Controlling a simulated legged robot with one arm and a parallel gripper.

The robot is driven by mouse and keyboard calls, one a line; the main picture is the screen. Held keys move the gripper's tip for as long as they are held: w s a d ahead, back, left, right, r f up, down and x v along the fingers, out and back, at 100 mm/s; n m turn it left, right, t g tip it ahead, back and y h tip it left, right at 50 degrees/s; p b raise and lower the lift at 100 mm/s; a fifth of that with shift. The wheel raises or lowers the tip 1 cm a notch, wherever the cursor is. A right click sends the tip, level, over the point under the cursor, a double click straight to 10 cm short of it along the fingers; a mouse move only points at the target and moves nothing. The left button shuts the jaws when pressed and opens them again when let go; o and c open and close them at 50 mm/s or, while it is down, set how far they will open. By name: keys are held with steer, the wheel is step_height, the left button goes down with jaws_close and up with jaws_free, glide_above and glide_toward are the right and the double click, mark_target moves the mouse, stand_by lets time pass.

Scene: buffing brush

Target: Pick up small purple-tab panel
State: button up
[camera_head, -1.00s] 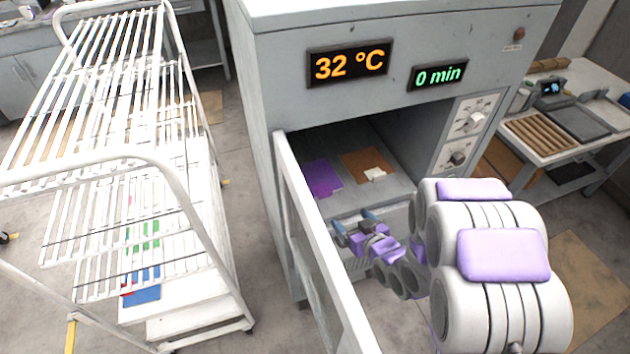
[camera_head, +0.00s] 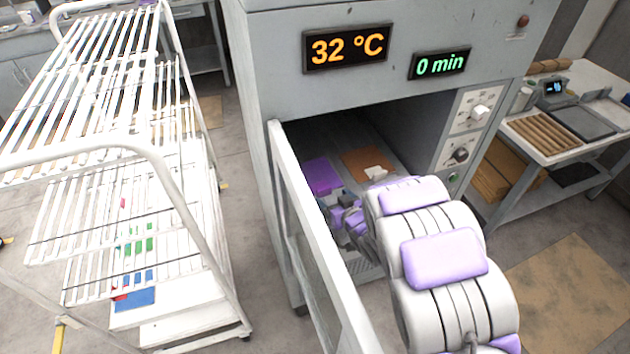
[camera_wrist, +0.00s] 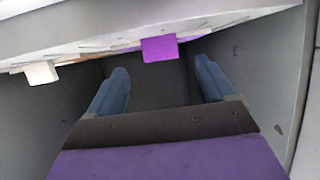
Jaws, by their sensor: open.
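A purple panel (camera_head: 322,177) lies inside the open oven on the left of its shelf. In the wrist view a purple tab (camera_wrist: 159,48) sticks out from a pale edge, just beyond and between my fingertips. I cannot tell whether the fingers touch it, but a gap seems to remain. My gripper (camera_wrist: 160,68) is open, its two blue fingers apart and nothing between them. In the head view my gripper (camera_head: 340,208) is at the oven mouth, partly hidden by my arm and close in front of the purple panel.
A brown panel (camera_head: 362,160) with a white tab (camera_head: 376,173) lies to the right of the purple one. The white tab (camera_wrist: 41,72) shows left in the wrist view. The open oven door (camera_head: 305,225) stands close left of my arm. A white rack (camera_head: 185,200) stands farther left.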

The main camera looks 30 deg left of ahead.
mark_target(325, 191)
steer(key=shift+b+x, duration=0.85)
steer(key=shift+x, duration=2.05)
steer(key=shift+r, duration=0.2)
steer(key=c, duration=1.2)
steer(key=shift+o, duration=0.2)
